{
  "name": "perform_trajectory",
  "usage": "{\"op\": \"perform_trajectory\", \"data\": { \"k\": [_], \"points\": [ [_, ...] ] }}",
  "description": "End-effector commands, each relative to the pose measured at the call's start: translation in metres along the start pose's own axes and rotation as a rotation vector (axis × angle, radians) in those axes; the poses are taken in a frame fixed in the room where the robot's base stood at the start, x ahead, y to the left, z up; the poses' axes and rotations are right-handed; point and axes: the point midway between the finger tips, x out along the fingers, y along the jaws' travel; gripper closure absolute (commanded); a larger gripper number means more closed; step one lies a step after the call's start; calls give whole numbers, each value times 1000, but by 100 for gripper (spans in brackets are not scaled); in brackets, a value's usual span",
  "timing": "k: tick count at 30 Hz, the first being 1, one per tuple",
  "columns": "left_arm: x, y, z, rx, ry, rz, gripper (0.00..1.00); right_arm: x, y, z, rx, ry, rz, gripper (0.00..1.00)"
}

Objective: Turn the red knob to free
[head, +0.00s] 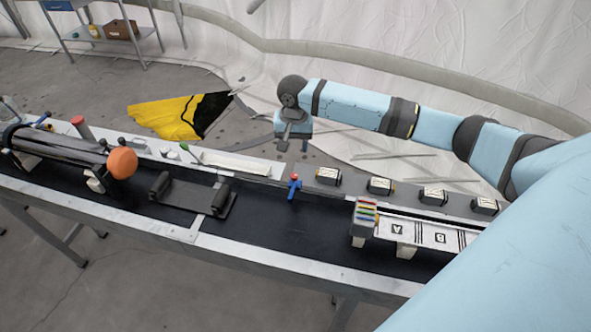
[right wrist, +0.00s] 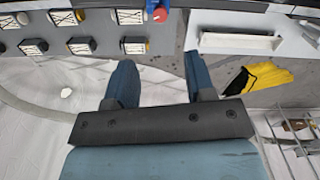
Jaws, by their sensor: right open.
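A small red and blue knob (head: 295,185) stands upright on the bench, right of its middle; it also shows at the top edge of the right wrist view (right wrist: 159,12). A red-topped grey post (head: 80,127) stands at the far left of the bench; I cannot tell which of the two is the red knob. My right gripper (head: 294,138) hangs behind the bench, beyond the blue knob and apart from it. Its two fingers (right wrist: 160,78) are spread and empty in the right wrist view. My left gripper is in neither view.
A black cradle (head: 190,196) sits mid-bench. Several small labelled blocks (head: 380,186) line the back right. A yellow and black cloth (head: 165,117) lies on the floor behind. The black bench top (head: 265,222) is bare near the front middle.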

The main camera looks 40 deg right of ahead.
Motion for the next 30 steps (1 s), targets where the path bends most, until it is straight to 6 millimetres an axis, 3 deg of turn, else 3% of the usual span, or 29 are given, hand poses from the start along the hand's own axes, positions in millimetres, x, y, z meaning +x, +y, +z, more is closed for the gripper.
{"op": "perform_trajectory", "data": {
  "k": [15, 21, 30],
  "points": [
    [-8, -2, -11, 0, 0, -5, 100, 102, 0, 0, 2, 1, 0, 50],
    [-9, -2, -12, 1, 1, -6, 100, 119, 0, -1, 2, 2, -1, 50],
    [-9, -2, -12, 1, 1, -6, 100, 122, 0, -1, 1, 3, -1, 50]
  ]
}}
